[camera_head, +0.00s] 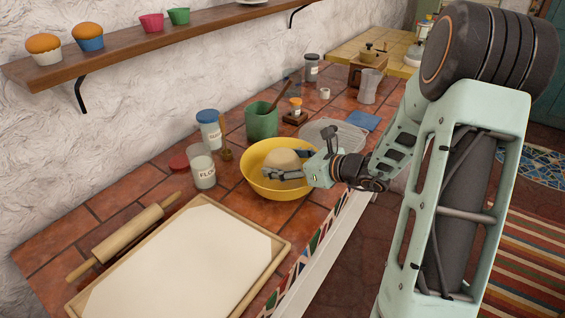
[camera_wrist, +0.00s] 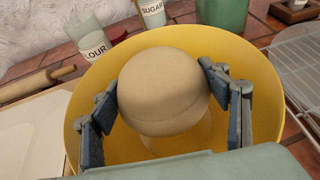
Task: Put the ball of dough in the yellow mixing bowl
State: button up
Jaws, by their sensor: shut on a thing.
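The ball of dough (camera_wrist: 163,88) is pale, round and smooth. My gripper (camera_wrist: 160,98) is shut on it, with one finger at each side. The yellow mixing bowl (camera_head: 253,159) stands on the tiled counter. In the wrist view the bowl's wall (camera_wrist: 83,92) surrounds the dough and fingers on both sides. In the head view the dough (camera_head: 285,160) and my gripper (camera_head: 284,172) show at the bowl's opening. Whether the dough touches the bowl's bottom cannot be told. My gripper hides part of the bowl's right side.
The flour jar (camera_head: 203,172), sugar jar (camera_head: 209,134) and green pot (camera_head: 262,121) stand behind the bowl. A wire rack (camera_head: 345,136) is close at its right. A board with a white sheet (camera_head: 183,265) and a rolling pin (camera_head: 128,228) lie at front left.

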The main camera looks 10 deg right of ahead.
jog(key=shift+f+b, duration=0.3)
jog(key=shift+f, duration=0.05)
jog(key=o, duration=1.5)
jog(key=shift+c, duration=0.2)
jog(key=shift+r, duration=0.1)
jog(key=shift+r+p, duration=0.25)
jog(key=shift+p, duration=0.15)
jog(key=v, duration=1.2)
jog(key=shift+r+p, duration=0.2)
jog(key=shift+p, duration=0.15)
